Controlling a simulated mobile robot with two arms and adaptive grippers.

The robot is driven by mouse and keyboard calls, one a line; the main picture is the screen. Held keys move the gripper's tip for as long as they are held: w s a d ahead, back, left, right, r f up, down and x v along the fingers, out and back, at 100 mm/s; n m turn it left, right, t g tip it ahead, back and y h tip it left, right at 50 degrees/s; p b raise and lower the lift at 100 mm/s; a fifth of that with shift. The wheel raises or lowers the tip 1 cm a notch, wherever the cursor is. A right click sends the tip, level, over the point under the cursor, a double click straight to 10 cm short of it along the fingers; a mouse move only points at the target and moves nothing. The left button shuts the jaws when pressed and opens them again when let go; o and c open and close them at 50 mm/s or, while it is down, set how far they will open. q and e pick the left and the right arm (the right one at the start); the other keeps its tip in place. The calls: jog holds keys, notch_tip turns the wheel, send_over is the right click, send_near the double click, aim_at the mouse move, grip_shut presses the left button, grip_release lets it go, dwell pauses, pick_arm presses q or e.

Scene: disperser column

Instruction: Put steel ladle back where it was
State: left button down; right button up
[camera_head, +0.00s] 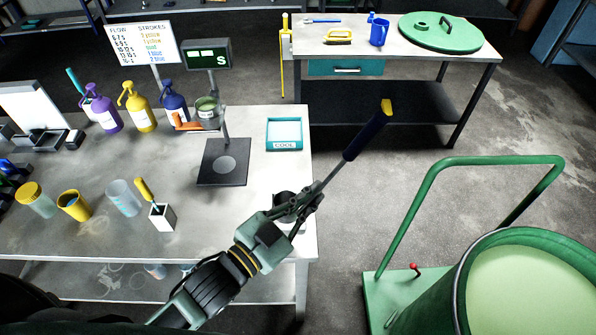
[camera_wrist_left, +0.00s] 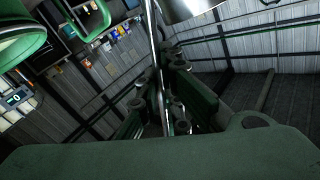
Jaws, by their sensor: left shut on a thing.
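My left gripper (camera_head: 300,205) is shut on the steel shaft of the ladle, over the right edge of the near workbench. The ladle's dark blue handle (camera_head: 365,136) with a yellow tip slants up and right from the gripper, past the bench edge. In the left wrist view the bright steel shaft (camera_wrist_left: 154,55) runs between the fingers, and a steel curved part (camera_wrist_left: 190,9) shows at the top edge. A dark round opening (camera_head: 285,200) sits behind the gripper in the head view; I cannot tell if it is the ladle's bowl. My right gripper is not in view.
The near workbench (camera_head: 258,240) holds pump bottles, cups, a scale (camera_head: 223,163) and a teal-edged tray (camera_head: 284,134). A green drum (camera_head: 535,285) of pale liquid stands on a green cart (camera_head: 395,292) at right. A second table (camera_head: 335,52) stands behind. Floor between is clear.

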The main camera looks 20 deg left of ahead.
pick_arm(q)
jog(key=w+f+m+h+b, duration=0.1)
jog(key=f, duration=0.2)
jog(key=w+a+f+g+h+b, duration=0.1)
jog(key=w+f, duration=0.1)
jog(key=w+a+f+m+g+h+b, duration=0.1)
jog(key=w+f+b, duration=0.1)
jog(key=f, duration=0.1)
jog(key=shift+f+m, duration=0.3)
jog(key=shift+w+f, duration=0.1)
jog(key=shift+f, duration=0.05)
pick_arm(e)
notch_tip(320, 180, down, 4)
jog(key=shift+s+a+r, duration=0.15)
pick_arm(q)
jog(key=shift+f+b, duration=0.7)
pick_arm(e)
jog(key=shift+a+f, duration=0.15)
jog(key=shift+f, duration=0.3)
pick_arm(q)
jog(key=c, duration=1.9)
grip_release()
jog(key=shift+o, duration=0.2)
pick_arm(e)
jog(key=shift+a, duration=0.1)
